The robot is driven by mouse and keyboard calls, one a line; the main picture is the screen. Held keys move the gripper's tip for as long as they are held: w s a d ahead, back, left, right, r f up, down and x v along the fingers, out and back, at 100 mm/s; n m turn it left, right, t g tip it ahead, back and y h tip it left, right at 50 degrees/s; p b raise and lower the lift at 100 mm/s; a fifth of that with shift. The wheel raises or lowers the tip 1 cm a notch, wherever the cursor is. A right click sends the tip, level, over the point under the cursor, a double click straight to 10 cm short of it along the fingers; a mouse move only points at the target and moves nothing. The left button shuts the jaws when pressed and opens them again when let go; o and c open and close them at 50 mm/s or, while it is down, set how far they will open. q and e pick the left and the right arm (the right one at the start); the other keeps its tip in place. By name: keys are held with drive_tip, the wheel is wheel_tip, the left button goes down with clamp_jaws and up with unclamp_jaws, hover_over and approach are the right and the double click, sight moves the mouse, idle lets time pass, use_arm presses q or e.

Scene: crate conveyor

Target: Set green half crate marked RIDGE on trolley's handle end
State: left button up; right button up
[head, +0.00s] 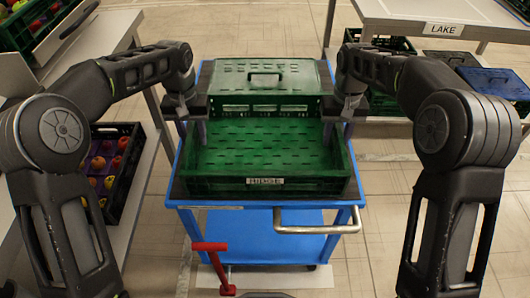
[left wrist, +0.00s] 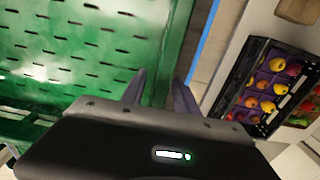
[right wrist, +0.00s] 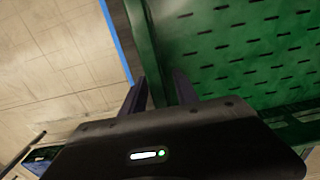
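The green half crate (head: 265,185) is at the handle end of the blue trolley (head: 185,204), just behind its metal handle (head: 318,228). It looks level and empty. Its front label is too small to read surely. I cannot tell whether it touches the trolley top. My left gripper (head: 199,132) is at its left wall, and the left wrist view shows the fingers (left wrist: 158,92) on both sides of that wall, closed up to it. My right gripper (head: 336,130) holds the right wall the same way, with its fingers (right wrist: 160,92) astride it.
A green lidded box (head: 265,78) stands behind the half crate on the trolley. A dark crate of fruit (head: 112,170) is at the left. A table marked LAKE (head: 445,28) is at the back right, with crates below. A red lever (head: 212,247) rises at the front.

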use_arm(q)
wheel_tip(320, 180, up, 7)
idle(0.3)
use_arm(e)
drive_tip(key=shift+r, duration=0.15)
wheel_tip(320, 180, up, 7)
drive_tip(key=shift+r, duration=0.15)
idle(0.4)
idle(0.4)
